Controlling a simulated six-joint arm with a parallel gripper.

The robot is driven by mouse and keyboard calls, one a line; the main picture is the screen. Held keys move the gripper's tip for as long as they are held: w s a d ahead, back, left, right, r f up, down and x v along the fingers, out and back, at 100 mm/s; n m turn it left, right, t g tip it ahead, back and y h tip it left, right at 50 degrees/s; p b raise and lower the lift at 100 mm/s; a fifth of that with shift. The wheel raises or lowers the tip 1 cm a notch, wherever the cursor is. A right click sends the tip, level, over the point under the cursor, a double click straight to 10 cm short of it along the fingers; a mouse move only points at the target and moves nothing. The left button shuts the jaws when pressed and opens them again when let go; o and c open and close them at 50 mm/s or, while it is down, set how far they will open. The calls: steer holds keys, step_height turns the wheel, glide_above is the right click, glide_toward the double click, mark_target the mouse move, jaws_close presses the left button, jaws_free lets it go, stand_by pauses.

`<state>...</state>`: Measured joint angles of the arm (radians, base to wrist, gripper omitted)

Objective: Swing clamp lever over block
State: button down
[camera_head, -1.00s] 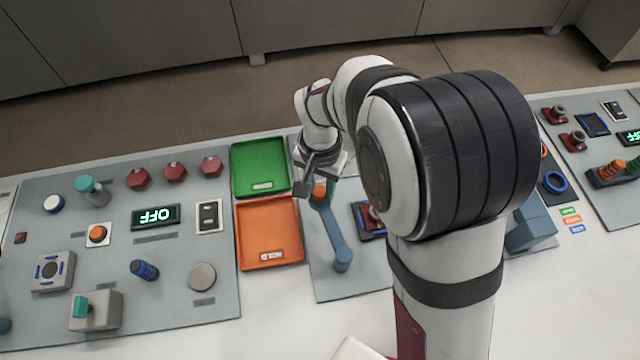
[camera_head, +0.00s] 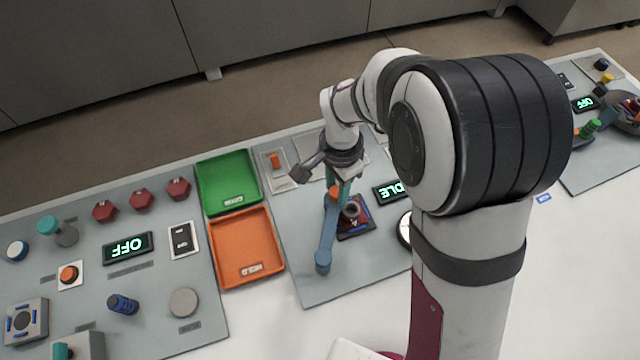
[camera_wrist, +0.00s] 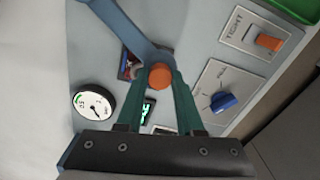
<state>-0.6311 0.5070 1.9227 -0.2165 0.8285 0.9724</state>
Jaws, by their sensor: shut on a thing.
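The clamp lever (camera_head: 327,238) is a blue bar on a grey panel, with a round blue pivot at its near end and an orange knob (camera_head: 335,192) at its far end. My gripper (camera_head: 341,190) has teal fingers and is shut on the orange knob. In the wrist view the knob (camera_wrist: 160,76) sits between the fingertips, and the blue lever (camera_wrist: 128,25) runs up and left. The block (camera_head: 352,209) is partly hidden; it stands on a dark pad with blue edging (camera_head: 357,226), just right of the lever. In the wrist view the block (camera_wrist: 134,68) shows left of the knob.
Left of the panel are a green tray (camera_head: 200,185) and an orange tray (camera_head: 215,250). A dial gauge (camera_wrist: 94,105), a blue knob (camera_wrist: 222,102) and an orange switch (camera_wrist: 268,42) are on the same panel. My arm hides the panel's right side.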

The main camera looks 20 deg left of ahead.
steer(key=shift+w+d+m, duration=0.15)
steer(key=shift+d+m, duration=1.55)
steer(key=shift+d, duration=0.25)
steer(key=c, duration=0.5)
jaws_free()
steer(key=shift+c, duration=0.2)
steer(key=shift+r, duration=0.1)
step_height(320, 180, up, 16)
steer(key=shift+f, duration=0.2)
